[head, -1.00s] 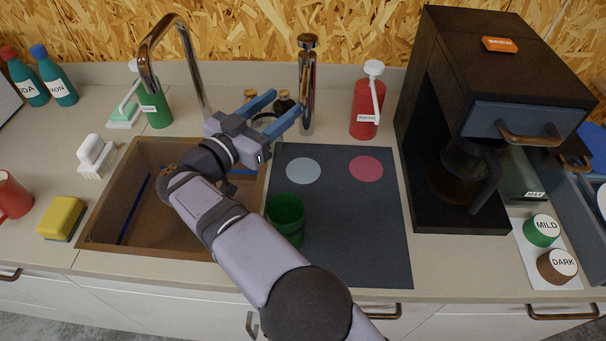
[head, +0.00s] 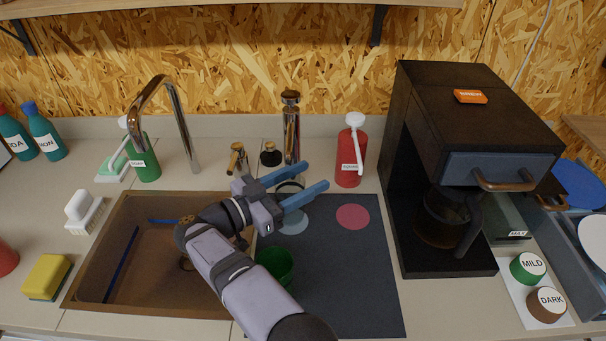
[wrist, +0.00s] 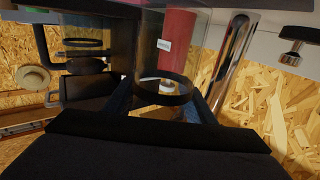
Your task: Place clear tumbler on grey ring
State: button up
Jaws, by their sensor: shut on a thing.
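My gripper (head: 306,184) is shut on the clear tumbler (wrist: 172,47), which shows between the fingers in the wrist view with a dark band around it. In the head view the tumbler (head: 291,185) is mostly hidden behind the blue fingers. The pale grey circle (head: 293,222), the grey ring, lies flat on the dark mat (head: 345,275). My gripper appears just behind and above it, partly covering it. I cannot tell the tumbler's exact height over the mat.
A red circle (head: 352,217) lies right of the grey one. A red pump bottle (head: 350,155) and a chrome cylinder (head: 291,128) stand behind. The coffee machine (head: 470,130) is right, the sink (head: 90,270) left.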

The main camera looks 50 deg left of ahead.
aim_at(277, 197)
jog(key=shift+f, duration=0.65)
jog(key=shift+f, duration=0.15)
jog(key=o, duration=1.1)
jog(key=shift+s+a+b, duration=0.2)
jog(key=shift+s+b, duration=0.1)
jog(key=shift+s, duration=0.95)
jog(key=shift+s+a+b, duration=0.15)
jog(key=shift+s+b, duration=0.2)
jog(key=shift+s, duration=0.85)
jog(key=shift+s+a+b, duration=0.2)
jog(key=shift+s+b, duration=0.1)
jog(key=shift+s, duration=0.95)
jog(key=shift+r, duration=0.2)
